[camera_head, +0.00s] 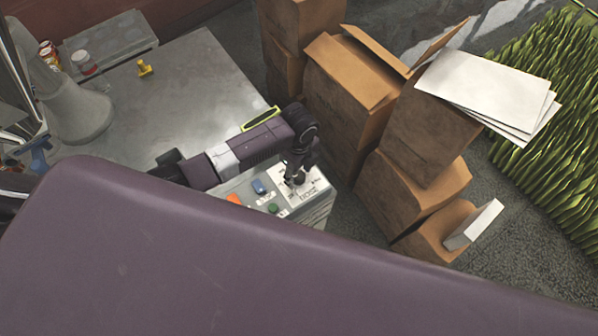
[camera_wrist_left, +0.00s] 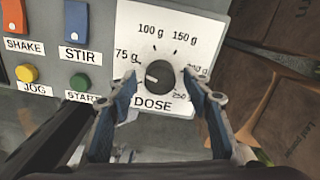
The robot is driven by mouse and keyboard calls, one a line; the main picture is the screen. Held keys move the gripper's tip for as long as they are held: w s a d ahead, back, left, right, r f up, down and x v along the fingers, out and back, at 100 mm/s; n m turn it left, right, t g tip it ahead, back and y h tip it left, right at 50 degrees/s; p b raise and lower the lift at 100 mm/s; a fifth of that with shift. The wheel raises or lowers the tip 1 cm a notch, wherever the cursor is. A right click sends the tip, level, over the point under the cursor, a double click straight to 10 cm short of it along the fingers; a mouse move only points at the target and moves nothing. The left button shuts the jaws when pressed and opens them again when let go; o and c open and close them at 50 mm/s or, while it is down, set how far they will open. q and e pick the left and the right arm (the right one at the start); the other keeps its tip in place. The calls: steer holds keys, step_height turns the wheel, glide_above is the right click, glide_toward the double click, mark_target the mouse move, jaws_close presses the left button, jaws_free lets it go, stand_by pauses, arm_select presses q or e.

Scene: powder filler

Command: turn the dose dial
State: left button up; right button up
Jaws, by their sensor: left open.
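The dose dial (camera_wrist_left: 158,74) is a round dark knob on a white plate marked DOSE, with gram marks around it. A pale line shows on the knob's left side. The dial also shows small in the head view (camera_head: 298,178), partly covered by my gripper. My left gripper (camera_wrist_left: 163,80) is open, one finger on each side of the dial in the wrist view, with a visible gap between knob and fingers. In the head view my left gripper (camera_head: 296,172) is over the panel's right end. My right gripper is not in view.
The control panel (camera_head: 236,186) also has an orange SHAKE switch (camera_wrist_left: 15,16), blue STIR switch (camera_wrist_left: 76,22), yellow JOG button (camera_wrist_left: 26,73) and green START button (camera_wrist_left: 80,82). Cardboard boxes (camera_head: 345,105) stand close on the right. A metal table (camera_head: 175,90) lies behind.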

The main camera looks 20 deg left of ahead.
arm_select(q)
steer(key=c, duration=1.1)
steer(key=shift+c, duration=0.2)
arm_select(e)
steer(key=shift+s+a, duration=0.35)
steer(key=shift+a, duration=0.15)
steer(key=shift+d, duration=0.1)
